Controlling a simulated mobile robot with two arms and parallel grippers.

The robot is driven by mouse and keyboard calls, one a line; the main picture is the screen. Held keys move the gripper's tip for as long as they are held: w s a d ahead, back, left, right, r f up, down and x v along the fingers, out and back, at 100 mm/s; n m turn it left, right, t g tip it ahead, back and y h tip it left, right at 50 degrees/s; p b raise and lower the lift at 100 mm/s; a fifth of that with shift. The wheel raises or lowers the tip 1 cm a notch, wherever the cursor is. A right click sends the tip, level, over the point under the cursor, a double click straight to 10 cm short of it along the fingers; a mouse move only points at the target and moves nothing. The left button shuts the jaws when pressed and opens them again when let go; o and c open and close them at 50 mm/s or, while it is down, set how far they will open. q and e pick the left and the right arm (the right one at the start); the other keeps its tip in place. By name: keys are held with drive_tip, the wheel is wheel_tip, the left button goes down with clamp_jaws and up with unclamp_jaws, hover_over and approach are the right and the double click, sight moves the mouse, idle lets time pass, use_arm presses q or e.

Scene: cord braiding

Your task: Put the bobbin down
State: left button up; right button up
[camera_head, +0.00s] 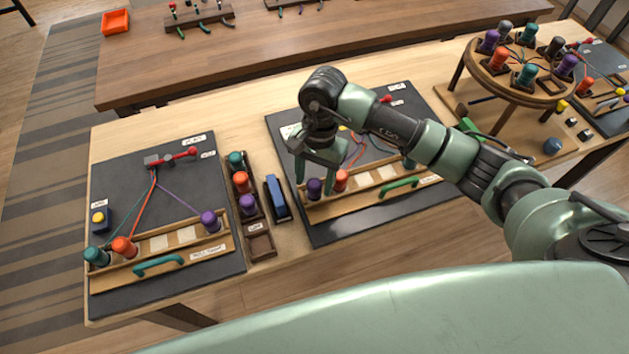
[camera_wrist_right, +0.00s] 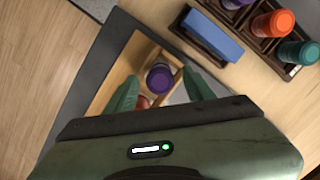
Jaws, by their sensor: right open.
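A purple bobbin (camera_head: 314,189) stands at the left end of the wooden rack (camera_head: 350,203) on the middle dark board. It also shows in the right wrist view (camera_wrist_right: 160,77), seen from above. My right gripper (camera_head: 316,176) is open above the rack. In the wrist view its two green fingers (camera_wrist_right: 160,90) are spread on either side of the purple bobbin, with gaps visible. An orange bobbin (camera_head: 341,180) stands just right of the purple one, mostly hidden by the gripper in the wrist view. My left gripper is not in view.
A narrow bobbin tray (camera_head: 260,245) and a blue block (camera_head: 277,199) stand left of the middle board. The left board (camera_head: 170,270) holds teal, orange and purple bobbins on cords. A round braiding stand (camera_head: 520,92) with several bobbins is at the right.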

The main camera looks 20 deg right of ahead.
wheel_tip(320, 180, up, 11)
drive_tip(key=w+d+b, duration=0.1)
drive_tip(key=b, duration=0.1)
drive_tip(key=shift+f+b, duration=0.2)
drive_tip(key=shift+b, duration=0.15)
drive_tip(key=shift+d+f, duration=0.1)
